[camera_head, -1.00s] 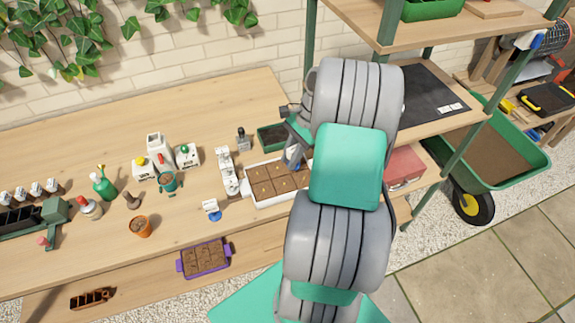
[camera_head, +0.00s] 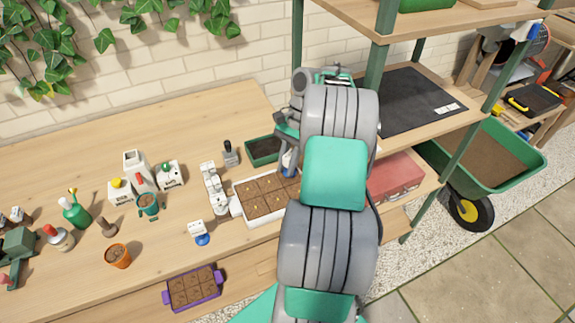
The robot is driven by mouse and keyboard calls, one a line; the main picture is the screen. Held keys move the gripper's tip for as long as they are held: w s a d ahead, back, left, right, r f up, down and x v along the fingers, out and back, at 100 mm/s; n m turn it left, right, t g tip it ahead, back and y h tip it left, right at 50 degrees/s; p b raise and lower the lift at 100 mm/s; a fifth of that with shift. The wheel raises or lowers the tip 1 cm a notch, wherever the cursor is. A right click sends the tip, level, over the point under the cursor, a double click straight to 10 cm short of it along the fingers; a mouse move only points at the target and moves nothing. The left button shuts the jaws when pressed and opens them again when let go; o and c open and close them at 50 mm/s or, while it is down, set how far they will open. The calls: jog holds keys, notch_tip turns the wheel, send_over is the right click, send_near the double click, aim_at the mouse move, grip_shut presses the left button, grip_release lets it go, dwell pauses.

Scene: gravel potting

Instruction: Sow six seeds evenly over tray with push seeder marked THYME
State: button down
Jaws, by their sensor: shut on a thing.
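A white tray (camera_head: 236,207) of brown soil cells stands near the bench's middle, with small pale specks on the soil. Its right end is hidden behind my arm. My gripper (camera_head: 289,150) is over the tray's back right corner, mostly hidden by my own arm. It is shut on a small blue and white thing (camera_head: 288,162), which looks like a push seeder; no marking on it can be read. Another small blue thing with a white label (camera_head: 197,229) stands on the bench left of the tray, its lettering too small to read.
A white rack-like object (camera_head: 214,188) stands close left of the tray. A dark green box (camera_head: 262,151) and a small dark bottle (camera_head: 230,154) are behind it. A purple tray (camera_head: 193,288) is in front. Pots and bottles crowd the left; shelf posts (camera_head: 297,40) rise at right.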

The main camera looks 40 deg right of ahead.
jog(key=shift+f, duration=0.6)
dwell(1.6)
notch_tip(320, 180, up, 3)
jog(key=p, duration=0.4)
jog(key=shift+r, duration=0.1)
dwell(0.4)
